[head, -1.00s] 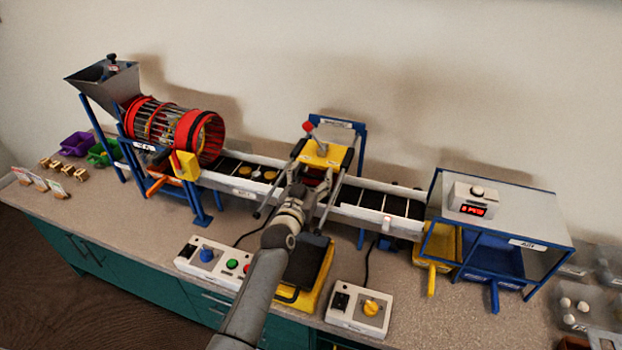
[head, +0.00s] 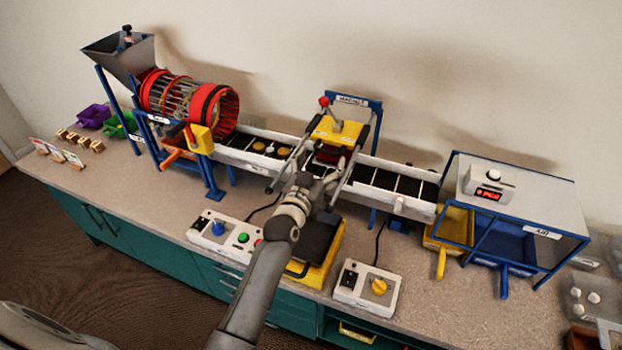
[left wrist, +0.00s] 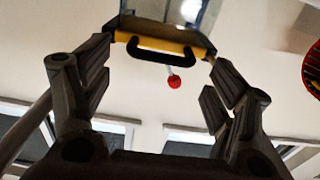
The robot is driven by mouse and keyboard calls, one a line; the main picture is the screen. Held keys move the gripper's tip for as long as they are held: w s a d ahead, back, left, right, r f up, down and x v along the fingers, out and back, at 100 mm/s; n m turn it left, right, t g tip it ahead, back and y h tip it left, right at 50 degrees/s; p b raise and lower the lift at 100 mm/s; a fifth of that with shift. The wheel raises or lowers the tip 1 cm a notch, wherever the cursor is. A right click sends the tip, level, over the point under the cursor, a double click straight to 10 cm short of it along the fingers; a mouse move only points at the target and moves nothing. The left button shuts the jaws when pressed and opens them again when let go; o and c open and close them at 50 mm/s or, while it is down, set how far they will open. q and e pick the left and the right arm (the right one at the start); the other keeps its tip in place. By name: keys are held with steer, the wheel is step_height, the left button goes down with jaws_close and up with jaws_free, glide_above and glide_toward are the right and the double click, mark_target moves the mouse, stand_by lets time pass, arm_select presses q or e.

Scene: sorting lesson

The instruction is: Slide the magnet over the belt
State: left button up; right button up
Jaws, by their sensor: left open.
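The magnet is a yellow block (head: 338,130) with a dark red underside. It sits on the frame with the blue MAGNET sign, above the middle of the belt (head: 402,184). A red knob (head: 324,101) stands up at its back left. My left gripper (head: 332,160) is open in front of the magnet, its fingers reaching toward it. In the left wrist view the magnet's black handle (left wrist: 164,52) lies ahead, between the open fingers (left wrist: 155,92) and a little beyond their tips. No contact shows. The gripper partly hides the belt's middle. My right gripper is not in view.
A red drum (head: 212,110) with a grey hopper stands left. A blue-framed box (head: 541,232) with bins stands right. Control boxes (head: 368,287) and a yellow tray with a black top (head: 318,250) lie along the front, under my left arm. Loose coin-like pieces (head: 259,147) lie on the belt.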

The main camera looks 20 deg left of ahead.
arm_select(q)
steer(key=s, duration=0.7)
steer(key=shift+a, duration=0.25)
